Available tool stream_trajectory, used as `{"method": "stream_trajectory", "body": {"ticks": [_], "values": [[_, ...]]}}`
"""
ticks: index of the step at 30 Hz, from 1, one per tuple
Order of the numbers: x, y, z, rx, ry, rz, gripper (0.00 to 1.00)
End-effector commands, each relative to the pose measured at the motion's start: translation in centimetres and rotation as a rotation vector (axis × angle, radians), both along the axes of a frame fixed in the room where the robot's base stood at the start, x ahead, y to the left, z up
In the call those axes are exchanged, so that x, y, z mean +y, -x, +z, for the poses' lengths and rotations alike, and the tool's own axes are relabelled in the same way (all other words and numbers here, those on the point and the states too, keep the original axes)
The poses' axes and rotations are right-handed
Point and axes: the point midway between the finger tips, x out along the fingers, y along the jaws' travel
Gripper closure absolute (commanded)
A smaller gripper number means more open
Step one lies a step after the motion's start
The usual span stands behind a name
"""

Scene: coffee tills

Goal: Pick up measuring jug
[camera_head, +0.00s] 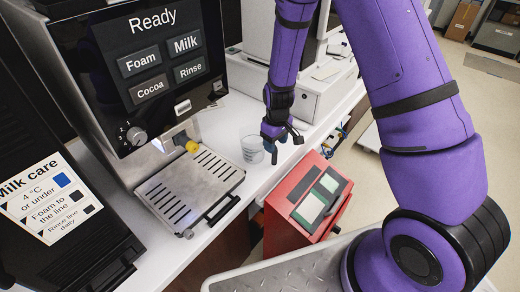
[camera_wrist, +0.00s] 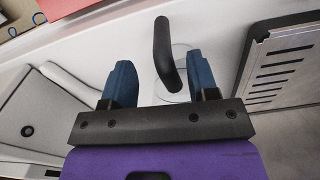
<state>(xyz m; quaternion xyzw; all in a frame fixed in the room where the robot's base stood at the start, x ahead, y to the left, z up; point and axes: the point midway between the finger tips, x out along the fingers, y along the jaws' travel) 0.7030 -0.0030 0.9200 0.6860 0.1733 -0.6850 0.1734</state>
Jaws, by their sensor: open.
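The measuring jug (camera_head: 252,149) is a small clear vessel with faint markings, standing on the white counter just right of the coffee machine's drip tray. My gripper (camera_head: 284,143) is close beside it at the counter's edge, and partly covers it in the head view. In the wrist view the jug (camera_wrist: 181,90) shows as a clear round shape beyond the jaws, with a dark curved handle (camera_wrist: 163,55) in line with the gap between the fingers. My gripper (camera_wrist: 161,83) is open and empty. I cannot tell whether a finger touches the handle.
The coffee machine (camera_head: 140,60) and its slotted drip tray (camera_head: 190,187) stand left of the jug. A white till (camera_head: 300,98) is behind it. A red box with a screen (camera_head: 305,205) is below the counter edge at the right. A milk care sign (camera_head: 45,195) is at far left.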

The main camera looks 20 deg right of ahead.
Motion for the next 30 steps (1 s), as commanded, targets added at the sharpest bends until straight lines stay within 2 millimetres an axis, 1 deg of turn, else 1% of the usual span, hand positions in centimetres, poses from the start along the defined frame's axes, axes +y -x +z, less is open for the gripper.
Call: {"method": "stream_trajectory", "body": {"ticks": [1, 3, 7, 12, 18, 20, 21, 23, 24, 25, 26, 30], "values": [[0.1, 0.2, -0.9, 0.005, 0.001, 0.000, 0.46], [0.3, 0.3, -1.9, 0.004, 0.001, 0.001, 0.46], [0.3, 0.2, -3.3, 0.003, 0.001, -0.001, 0.46], [0.3, 0.2, -4.1, 0.001, 0.000, 0.000, 0.46], [0.3, 0.2, -4.1, 0.001, 0.000, 0.000, 0.46], [0.3, 0.2, -4.1, 0.001, 0.000, 0.000, 0.60], [0.3, 0.2, -4.1, 0.001, 0.000, 0.000, 0.69], [0.3, 0.2, -4.1, 0.001, 0.000, 0.000, 0.83], [0.3, 0.2, -4.1, 0.001, 0.000, 0.000, 0.92], [0.3, 0.2, -4.1, 0.001, 0.000, 0.000, 0.99], [0.3, 0.2, -4.1, 0.001, 0.000, 0.000, 1.00], [0.3, 0.2, -4.0, 0.001, 0.000, 0.000, 1.00]]}}
